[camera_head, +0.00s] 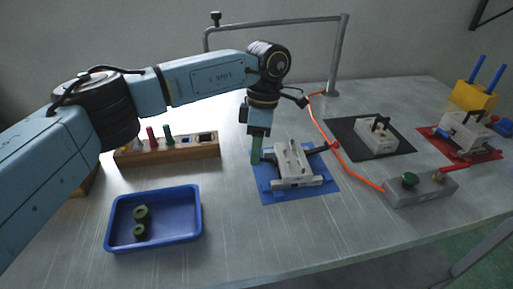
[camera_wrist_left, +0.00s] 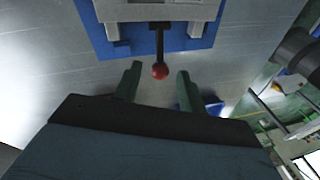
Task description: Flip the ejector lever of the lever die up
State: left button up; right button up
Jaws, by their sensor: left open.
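The lever die (camera_head: 291,165) is a pale grey block on a blue mat (camera_head: 328,188) near the middle of the table. In the left wrist view, part of the die (camera_wrist_left: 163,10) shows at the top. A dark lever (camera_wrist_left: 160,42) with a red ball knob (camera_wrist_left: 160,71) sticks out from it. My left gripper (camera_head: 256,158) points down at the die's left side. Its green fingers (camera_wrist_left: 158,74) are open, one on each side of the knob, with gaps visible. Knob height relative to the fingertips is unclear. My right gripper is not in view.
A blue tray (camera_head: 113,239) with two dark green rings stands at the front left. A wooden rack (camera_head: 180,151) is behind it. Other dies sit on a black mat (camera_head: 399,146) and a red mat (camera_head: 432,136). An orange hose (camera_head: 352,166) runs to a grey control box (camera_head: 425,188).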

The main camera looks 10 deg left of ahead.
pick_arm(q)
jog(key=a+p+v, duration=0.1)
jog(key=p+v, duration=0.1)
jog(key=v, duration=1.1)
jog(key=shift+d, duration=0.5)
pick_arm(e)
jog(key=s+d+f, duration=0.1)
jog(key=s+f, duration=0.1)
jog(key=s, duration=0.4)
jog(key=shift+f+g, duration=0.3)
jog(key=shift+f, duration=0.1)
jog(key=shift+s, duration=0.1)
